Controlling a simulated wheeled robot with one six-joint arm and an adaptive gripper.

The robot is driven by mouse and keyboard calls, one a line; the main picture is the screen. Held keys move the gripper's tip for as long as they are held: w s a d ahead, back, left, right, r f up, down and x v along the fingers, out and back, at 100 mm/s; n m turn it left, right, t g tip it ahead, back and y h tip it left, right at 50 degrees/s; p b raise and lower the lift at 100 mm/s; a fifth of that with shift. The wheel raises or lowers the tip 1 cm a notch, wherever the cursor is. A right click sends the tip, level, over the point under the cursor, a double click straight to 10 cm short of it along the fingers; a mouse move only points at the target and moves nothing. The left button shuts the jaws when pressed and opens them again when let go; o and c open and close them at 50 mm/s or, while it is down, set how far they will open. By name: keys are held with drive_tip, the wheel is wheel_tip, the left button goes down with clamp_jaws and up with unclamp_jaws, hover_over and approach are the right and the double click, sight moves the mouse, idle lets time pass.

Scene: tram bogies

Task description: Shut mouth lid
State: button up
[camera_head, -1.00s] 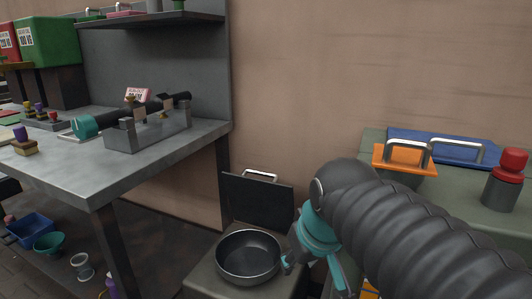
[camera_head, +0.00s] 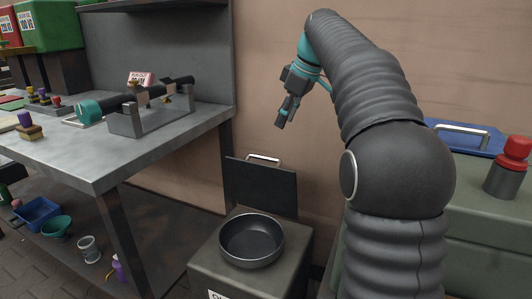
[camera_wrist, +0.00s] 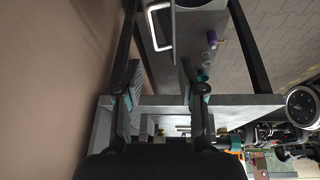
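The mouth lid (camera_head: 262,187) is a dark flat panel standing upright, open, at the back of a grey-green box (camera_head: 208,268). A pale bar handle (camera_head: 262,158) is near its top edge; a similar handle shows at the top of the wrist view (camera_wrist: 151,28). The round black mouth (camera_head: 251,240) in front of the lid is uncovered and looks empty. My gripper (camera_head: 283,112) is in the air above the lid, apart from it, pointing down. In the wrist view its two fingers (camera_wrist: 160,64) are spread with nothing between them.
A steel workbench (camera_head: 130,160) with a clamped shaft (camera_head: 160,92) stands to the left. A wall is behind the lid.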

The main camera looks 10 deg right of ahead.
drive_tip(key=w, duration=0.2)
drive_tip(key=n, duration=0.1)
approach(269, 158)
drive_tip(key=x, duration=0.8)
drive_tip(key=shift+w+a, duration=0.25)
drive_tip(key=shift+w, duration=0.1)
clamp_jaws()
